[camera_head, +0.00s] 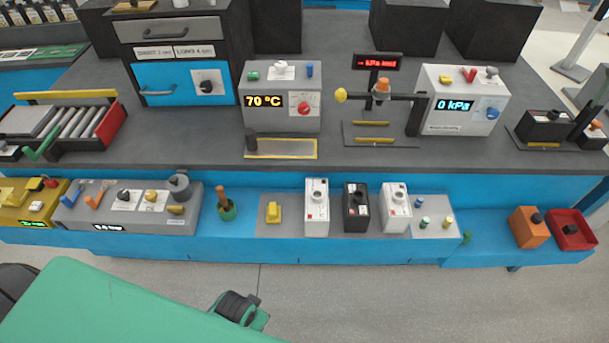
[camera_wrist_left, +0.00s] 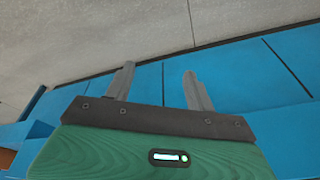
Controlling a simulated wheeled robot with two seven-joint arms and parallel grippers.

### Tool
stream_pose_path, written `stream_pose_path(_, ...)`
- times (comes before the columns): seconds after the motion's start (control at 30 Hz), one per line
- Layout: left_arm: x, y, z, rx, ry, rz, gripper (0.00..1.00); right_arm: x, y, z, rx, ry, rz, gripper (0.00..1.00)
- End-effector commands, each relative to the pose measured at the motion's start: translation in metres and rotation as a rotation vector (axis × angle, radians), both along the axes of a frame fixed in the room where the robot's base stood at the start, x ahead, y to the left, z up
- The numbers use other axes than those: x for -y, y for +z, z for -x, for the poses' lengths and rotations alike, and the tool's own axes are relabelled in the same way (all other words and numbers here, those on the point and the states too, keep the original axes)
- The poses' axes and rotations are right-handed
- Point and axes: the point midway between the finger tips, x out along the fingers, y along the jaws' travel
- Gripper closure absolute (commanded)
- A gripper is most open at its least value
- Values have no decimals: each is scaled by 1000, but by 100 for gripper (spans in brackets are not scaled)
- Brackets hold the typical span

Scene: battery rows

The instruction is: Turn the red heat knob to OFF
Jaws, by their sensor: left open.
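The red heat knob (camera_head: 304,109) is on the front of a light grey box (camera_head: 282,122) on the dark bench. The box's display (camera_head: 264,101) reads 70 °C. The knob's pointer and the OFF mark are too small to read. In the left wrist view my left gripper (camera_wrist_left: 159,76) is open, with two grey fingers apart and nothing between them. It is over blue panels and grey floor, away from the knob. The knob is not in that view. My right gripper is in neither view.
A yellow-edged plate (camera_head: 281,148) lies in front of the heat box. To its right stand a dark stand with an orange-topped part (camera_head: 381,88) and a 0 kPa box (camera_head: 462,100). The lower blue shelf (camera_head: 257,248) holds several small devices.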

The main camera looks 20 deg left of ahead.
Motion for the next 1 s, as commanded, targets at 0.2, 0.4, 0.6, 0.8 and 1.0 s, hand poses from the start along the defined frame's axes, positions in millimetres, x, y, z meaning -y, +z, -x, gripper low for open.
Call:
stream_pose_path(0.2, -1, 101, -34, 99, -142, -92, 45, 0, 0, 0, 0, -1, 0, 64)
stream_pose_path(0.4, -5, 171, -91, 232, -472, -366, 45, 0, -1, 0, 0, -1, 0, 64)
stream_pose_path(0.6, -4, 214, -159, 316, -834, -745, 45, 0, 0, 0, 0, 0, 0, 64)
stream_pose_path(0.8, 6, 261, -239, 299, -1234, -1283, 45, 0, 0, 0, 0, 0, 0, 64)
stream_pose_path(1.0, 24, 307, -305, 123, -1541, -1846, 45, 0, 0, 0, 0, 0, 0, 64)
